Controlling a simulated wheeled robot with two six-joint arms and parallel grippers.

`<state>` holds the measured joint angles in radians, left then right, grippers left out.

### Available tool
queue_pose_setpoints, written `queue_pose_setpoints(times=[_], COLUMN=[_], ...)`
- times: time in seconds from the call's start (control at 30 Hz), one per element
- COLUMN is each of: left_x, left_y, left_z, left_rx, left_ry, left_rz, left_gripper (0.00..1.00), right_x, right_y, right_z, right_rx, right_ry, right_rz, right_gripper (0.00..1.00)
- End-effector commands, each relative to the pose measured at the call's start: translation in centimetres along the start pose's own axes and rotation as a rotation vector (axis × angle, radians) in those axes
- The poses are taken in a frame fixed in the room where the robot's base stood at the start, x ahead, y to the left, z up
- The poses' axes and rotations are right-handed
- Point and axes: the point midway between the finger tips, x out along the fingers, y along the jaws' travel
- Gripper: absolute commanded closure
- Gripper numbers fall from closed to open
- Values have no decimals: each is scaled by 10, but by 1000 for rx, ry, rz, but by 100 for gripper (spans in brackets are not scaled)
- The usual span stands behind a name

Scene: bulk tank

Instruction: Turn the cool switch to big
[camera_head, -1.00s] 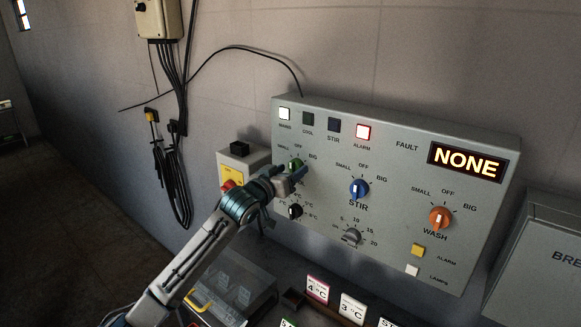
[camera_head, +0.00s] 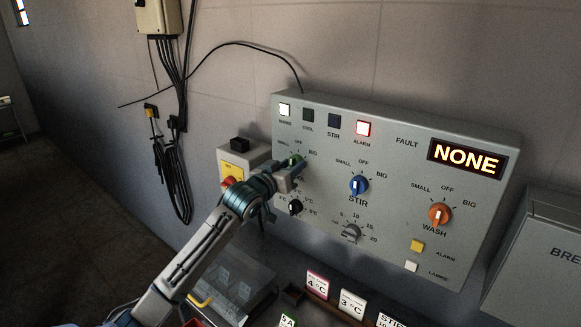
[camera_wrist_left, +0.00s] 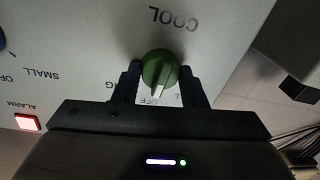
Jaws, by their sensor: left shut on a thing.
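The green cool switch (camera_head: 296,160) is on the left of the grey control panel, partly hidden behind my left gripper (camera_head: 289,172) in the head view. In the left wrist view the green knob (camera_wrist_left: 160,70) sits between the two dark fingers of my left gripper (camera_wrist_left: 160,84), under the word COOL. The gripper is shut on the knob. The knob's white pointer is toward the OFF label, which it partly covers. The SMALL and BIG labels lie either side of OFF in the head view. My right gripper is in neither view.
The blue STIR switch (camera_head: 358,186) and orange WASH switch (camera_head: 440,214) are to the right. A black temperature knob (camera_head: 295,207) is just below the cool switch. A box with a red button (camera_head: 229,181) stands behind my gripper. The display (camera_head: 466,161) reads NONE.

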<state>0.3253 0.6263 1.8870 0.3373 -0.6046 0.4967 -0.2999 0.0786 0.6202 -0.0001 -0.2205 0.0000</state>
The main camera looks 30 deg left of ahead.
Motion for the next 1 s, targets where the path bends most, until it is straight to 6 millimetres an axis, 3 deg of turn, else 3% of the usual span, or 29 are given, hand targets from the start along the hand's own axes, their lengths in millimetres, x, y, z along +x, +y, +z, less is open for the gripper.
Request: queue_pose_setpoints(times=[1.0], left_x=[0], left_y=[-1], left_z=[2], left_rx=[751], left_ry=[54], left_rz=[12], left_gripper=[85], right_x=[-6], right_y=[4], right_z=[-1], right_rx=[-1], right_ry=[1], right_rz=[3], right_gripper=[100])
